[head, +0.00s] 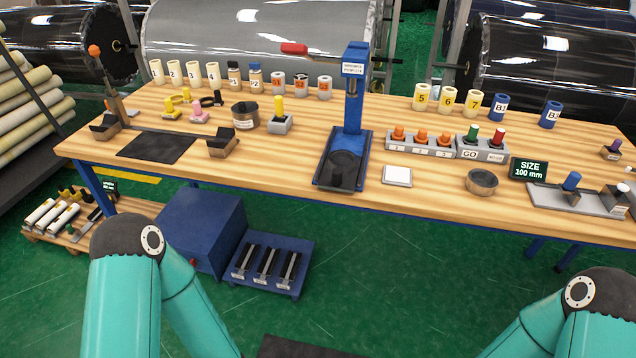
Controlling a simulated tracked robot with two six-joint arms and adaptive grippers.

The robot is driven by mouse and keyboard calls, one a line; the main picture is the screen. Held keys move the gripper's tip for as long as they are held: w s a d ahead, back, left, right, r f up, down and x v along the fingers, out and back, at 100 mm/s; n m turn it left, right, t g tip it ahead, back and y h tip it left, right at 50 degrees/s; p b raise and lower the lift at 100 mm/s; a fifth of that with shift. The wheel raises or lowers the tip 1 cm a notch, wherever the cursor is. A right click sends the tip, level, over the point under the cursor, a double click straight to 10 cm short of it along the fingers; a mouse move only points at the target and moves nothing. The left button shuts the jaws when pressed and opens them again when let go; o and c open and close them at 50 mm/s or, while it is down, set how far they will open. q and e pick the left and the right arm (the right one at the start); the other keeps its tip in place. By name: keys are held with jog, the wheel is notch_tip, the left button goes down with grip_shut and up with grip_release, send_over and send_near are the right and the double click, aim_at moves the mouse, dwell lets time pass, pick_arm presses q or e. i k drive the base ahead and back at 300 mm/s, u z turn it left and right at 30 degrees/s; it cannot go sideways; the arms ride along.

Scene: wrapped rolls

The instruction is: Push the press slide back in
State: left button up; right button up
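The blue press (354,100) stands upright near the middle of the wooden table, with a label near its top. Its lever ends in a red handle (294,48) that points left. A dark, blue-edged base (323,177) reaches from the column toward the table's front edge. A dark round piece (345,162) sits on it, in front of the column. The slide is hard to tell apart from the base, and how far out it is cannot be told. Both teal arms show at the bottom, but neither gripper is in view. Nothing of mine touches the press.
A white square pad (397,176) and orange-knobbed blocks (421,143) lie right of the press. A yellow-handled block (279,117) and a dark cup (245,115) stand left. Numbered cream rolls line the back. A blue box (201,228) stands on the floor below the table.

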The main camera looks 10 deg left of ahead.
aim_at(341, 167)
jog(key=z, duration=0.15)
jog(key=i, duration=0.9)
